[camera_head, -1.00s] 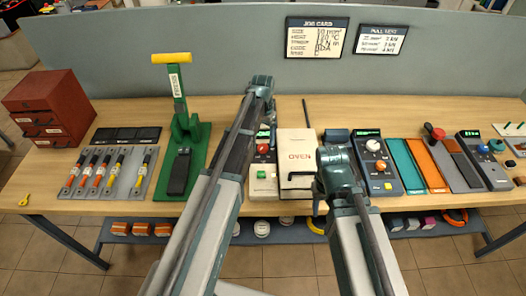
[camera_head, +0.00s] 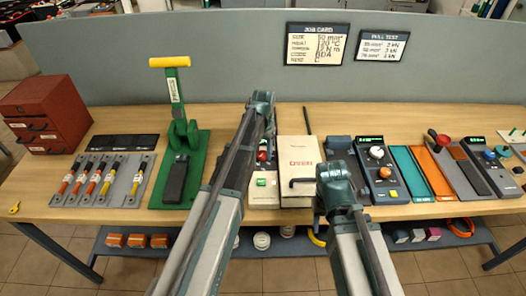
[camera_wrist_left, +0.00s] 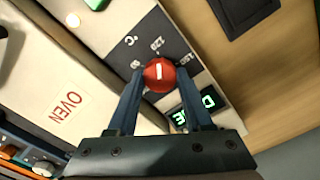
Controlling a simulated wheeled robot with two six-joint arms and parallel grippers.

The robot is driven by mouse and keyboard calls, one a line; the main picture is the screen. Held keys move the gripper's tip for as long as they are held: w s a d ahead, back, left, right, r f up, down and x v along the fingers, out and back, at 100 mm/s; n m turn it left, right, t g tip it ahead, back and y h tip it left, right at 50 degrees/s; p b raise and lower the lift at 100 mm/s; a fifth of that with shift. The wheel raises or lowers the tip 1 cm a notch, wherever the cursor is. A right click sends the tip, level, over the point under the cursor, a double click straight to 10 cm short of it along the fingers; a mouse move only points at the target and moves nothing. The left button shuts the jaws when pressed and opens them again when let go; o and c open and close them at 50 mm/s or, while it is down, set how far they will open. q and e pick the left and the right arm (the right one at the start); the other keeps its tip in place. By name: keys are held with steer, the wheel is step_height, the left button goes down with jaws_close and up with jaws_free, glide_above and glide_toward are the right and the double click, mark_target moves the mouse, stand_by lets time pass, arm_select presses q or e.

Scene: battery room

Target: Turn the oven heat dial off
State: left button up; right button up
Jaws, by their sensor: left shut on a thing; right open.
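The red heat dial (camera_wrist_left: 159,74) is in the left wrist view, on a dark panel with a °C scale. Its white line stands nearly upright in that view. My left gripper (camera_wrist_left: 161,80) is shut on the dial, a finger on each side. In the head view the dial (camera_head: 262,156) shows small beside my left arm. The white oven (camera_head: 296,150) stands right of it, its OVEN label (camera_wrist_left: 68,108) in the wrist view. My right gripper (camera_head: 326,205) is low in front of the oven's right side, fingers mostly hidden.
A lit green display (camera_wrist_left: 190,107) is partly covered by a finger. A green button (camera_head: 262,182) lies in front of the dial. A green press (camera_head: 182,130) stands left; a control unit (camera_head: 378,170) stands right. My arms hide parts of the bench.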

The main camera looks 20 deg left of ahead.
arm_select(q)
jaws_close()
steer(key=n, duration=0.6)
steer(key=shift+n, duration=0.3)
steer(key=n, duration=0.3)
steer(key=shift+n, duration=0.3)
steer(key=n, duration=0.3)
steer(key=shift+n, duration=0.4)
steer(key=n, duration=1.3)
steer(key=shift+n, duration=0.4)
